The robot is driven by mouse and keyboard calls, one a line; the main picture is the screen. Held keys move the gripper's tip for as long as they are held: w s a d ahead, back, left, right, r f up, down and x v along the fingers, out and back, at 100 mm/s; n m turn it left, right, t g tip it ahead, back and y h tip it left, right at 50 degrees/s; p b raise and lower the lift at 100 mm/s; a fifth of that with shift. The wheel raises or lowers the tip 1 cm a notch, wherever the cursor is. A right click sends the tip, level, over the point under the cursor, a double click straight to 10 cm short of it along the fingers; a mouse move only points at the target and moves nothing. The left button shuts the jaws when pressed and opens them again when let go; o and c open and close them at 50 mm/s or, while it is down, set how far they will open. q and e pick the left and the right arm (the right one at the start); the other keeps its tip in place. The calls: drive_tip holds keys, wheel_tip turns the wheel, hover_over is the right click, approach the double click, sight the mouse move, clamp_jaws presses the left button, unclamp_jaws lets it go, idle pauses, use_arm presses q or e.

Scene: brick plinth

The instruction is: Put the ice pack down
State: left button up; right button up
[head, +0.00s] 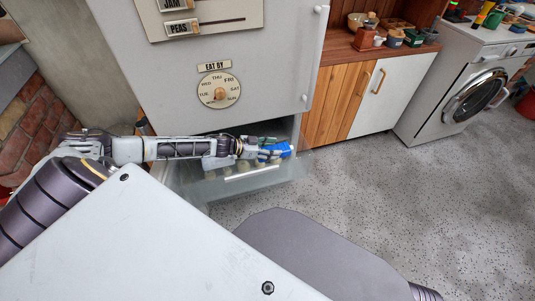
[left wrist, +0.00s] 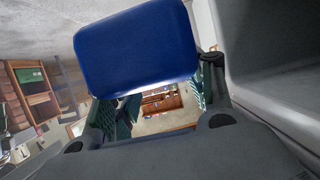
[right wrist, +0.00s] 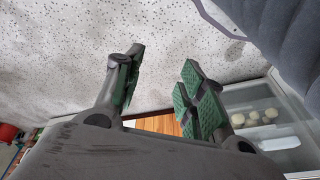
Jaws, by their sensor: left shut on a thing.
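The ice pack (head: 275,151) is a blue block at the end of my left arm in the head view. In the left wrist view the ice pack (left wrist: 135,45) is large and close, with rounded corners. My left gripper (head: 262,153) is shut on it and holds it over the pulled-out drawer, near the drawer's right side. The gap below the pack cannot be judged. My right gripper (right wrist: 165,68) is open and empty, its green-padded fingers apart above the speckled floor. It does not show in the head view.
The open drawer (head: 250,178) is at the bottom of a tall grey cabinet (head: 270,50). Several pale round things (right wrist: 262,117) lie in it. A wooden counter (head: 345,48) with pots and a washing machine (head: 465,85) stand to the right. The floor (head: 370,180) there is clear.

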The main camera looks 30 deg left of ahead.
use_arm(q)
drive_tip(key=shift+f+b, duration=0.5)
drive_tip(key=shift+f, duration=1.1)
use_arm(e)
drive_tip(key=shift+a+r, duration=0.15)
drive_tip(key=shift+r, duration=0.65)
use_arm(q)
drive_tip(key=shift+f, duration=0.45)
drive_tip(key=shift+f+b, duration=0.35)
drive_tip(key=shift+b, duration=0.05)
drive_tip(key=shift+f+b, duration=0.35)
drive_tip(key=shift+f, duration=0.75)
use_arm(e)
drive_tip(key=shift+w+a+f+t+y, duration=0.1)
drive_tip(key=shift+a+f+t+y, duration=0.15)
drive_tip(key=shift+f, duration=0.25)
drive_tip(key=shift+w+a+f+t+y, duration=0.15)
drive_tip(key=shift+a+f+t, duration=0.1)
drive_tip(key=shift+f, duration=0.25)
use_arm(q)
drive_tip(key=shift+f, duration=0.1)
drive_tip(key=o, duration=1.3)
drive_tip(key=shift+c, duration=0.2)
